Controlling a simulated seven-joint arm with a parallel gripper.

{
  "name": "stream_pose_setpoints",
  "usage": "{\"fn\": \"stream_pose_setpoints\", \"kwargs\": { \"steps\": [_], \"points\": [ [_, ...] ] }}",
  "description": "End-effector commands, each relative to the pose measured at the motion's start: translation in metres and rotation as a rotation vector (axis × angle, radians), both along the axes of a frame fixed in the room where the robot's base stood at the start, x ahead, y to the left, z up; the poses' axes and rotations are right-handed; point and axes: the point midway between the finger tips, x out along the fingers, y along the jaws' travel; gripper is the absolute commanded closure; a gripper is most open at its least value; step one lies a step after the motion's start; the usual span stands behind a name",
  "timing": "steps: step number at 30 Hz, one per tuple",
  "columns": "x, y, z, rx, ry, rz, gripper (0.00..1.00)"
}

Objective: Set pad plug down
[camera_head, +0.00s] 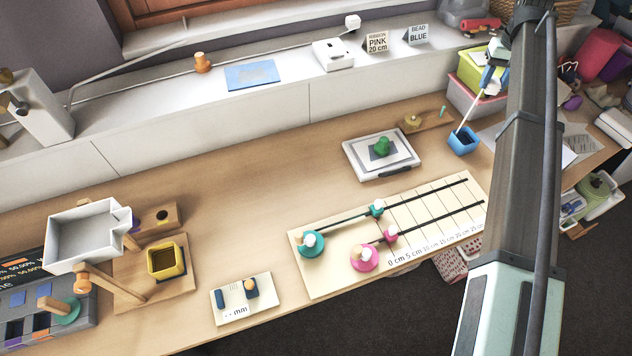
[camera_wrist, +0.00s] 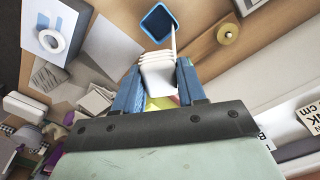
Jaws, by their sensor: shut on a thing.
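My gripper (camera_wrist: 160,85) has blue fingers closed on a white ribbed piece (camera_wrist: 157,72); I cannot tell for sure that this is the pad plug. In the head view my gripper (camera_head: 490,76) is at the upper right, above the bench, with the fingers partly hidden. A thin pale stick (camera_head: 468,113) runs from near the held piece down to a small blue cup (camera_head: 463,141); I cannot tell whether it is joined to the piece. The cup (camera_wrist: 160,22) is just beyond the fingertips in the wrist view. A green knob (camera_head: 382,147) stands on a white-framed pad (camera_head: 354,157).
A wooden block (camera_head: 428,121) stands left of the cup; a green and pink bin (camera_head: 467,97) is behind it. A ruled board (camera_head: 430,215) with teal and pink spools lies in front. A white plug (camera_head: 353,22) sits on the ledge. The bench middle is clear.

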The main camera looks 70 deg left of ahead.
Motion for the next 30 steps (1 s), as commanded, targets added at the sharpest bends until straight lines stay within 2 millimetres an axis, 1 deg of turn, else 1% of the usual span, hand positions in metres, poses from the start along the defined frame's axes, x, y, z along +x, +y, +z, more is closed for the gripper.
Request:
{"fn": "stream_pose_setpoints", "kwargs": {
  "steps": [1,8,9,14,15,20,21,23,24,26,27,29,30],
  "points": [
    [0.01,-0.026,-0.004,0.0,0.0,-0.031,1.0],
    [0.049,-0.117,-0.017,0.0,0.0,-0.158,1.0],
    [0.055,-0.134,-0.02,0.0,0.0,-0.181,1.0],
    [0.074,-0.199,-0.029,0.001,-0.001,-0.272,1.0],
    [0.078,-0.216,-0.032,0.001,-0.001,-0.295,1.0],
    [0.089,-0.282,-0.041,0.0,0.0,-0.385,1.0],
    [0.091,-0.298,-0.043,0.0,0.0,-0.408,1.0],
    [0.093,-0.323,-0.046,0.0,0.0,-0.442,1.0],
    [0.093,-0.338,-0.048,0.0,0.0,-0.465,1.0],
    [0.094,-0.362,-0.052,0.0,0.0,-0.499,1.0],
    [0.094,-0.378,-0.054,0.0,0.0,-0.522,1.0],
    [0.093,-0.402,-0.057,0.0,0.0,-0.556,1.0],
    [0.092,-0.417,-0.059,0.0,0.0,-0.578,1.0]
  ]
}}
